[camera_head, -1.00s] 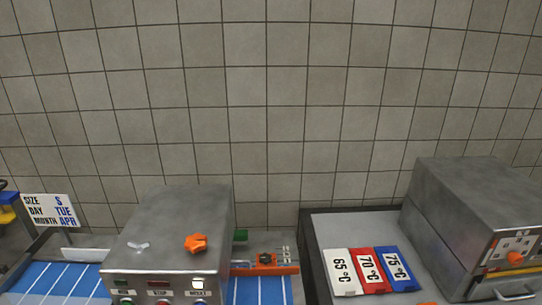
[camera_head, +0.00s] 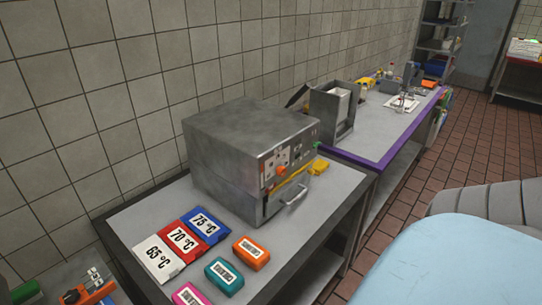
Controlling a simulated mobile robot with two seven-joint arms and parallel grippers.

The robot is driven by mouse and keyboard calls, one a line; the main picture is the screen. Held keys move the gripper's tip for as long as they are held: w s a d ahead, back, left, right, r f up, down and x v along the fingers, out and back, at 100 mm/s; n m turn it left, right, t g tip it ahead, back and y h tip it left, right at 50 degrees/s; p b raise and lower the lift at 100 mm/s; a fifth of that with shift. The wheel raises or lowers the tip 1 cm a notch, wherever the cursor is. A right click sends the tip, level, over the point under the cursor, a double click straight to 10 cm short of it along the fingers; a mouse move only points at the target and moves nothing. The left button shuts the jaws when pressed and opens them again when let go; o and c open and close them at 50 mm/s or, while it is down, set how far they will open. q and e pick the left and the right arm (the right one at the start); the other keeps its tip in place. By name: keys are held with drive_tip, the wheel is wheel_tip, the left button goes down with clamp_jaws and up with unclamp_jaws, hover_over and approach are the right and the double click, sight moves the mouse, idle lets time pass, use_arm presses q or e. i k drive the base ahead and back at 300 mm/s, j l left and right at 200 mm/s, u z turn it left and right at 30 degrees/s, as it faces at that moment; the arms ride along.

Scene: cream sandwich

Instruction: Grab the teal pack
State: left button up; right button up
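The teal pack (camera_head: 224,275) lies flat on the grey table (camera_head: 148,213), near its front edge, with a white label on top. An orange pack (camera_head: 251,253) lies to its upper right and a pink pack (camera_head: 190,295) to its lower left, cut by the bottom edge of the picture. Neither of my grippers shows in the head view.
A metal oven-like machine (camera_head: 245,150) with a front handle stands behind the packs. White, red and blue temperature cards (camera_head: 158,259) lie to their left. A purple-edged counter (camera_head: 385,125) extends beyond. A light blue rounded surface (camera_head: 440,262) fills the lower right. Tiled floor (camera_head: 455,160) is open.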

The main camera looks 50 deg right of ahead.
sight(226, 279)
drive_tip(key=l+z, duration=0.1)
drive_tip(key=z, duration=0.95)
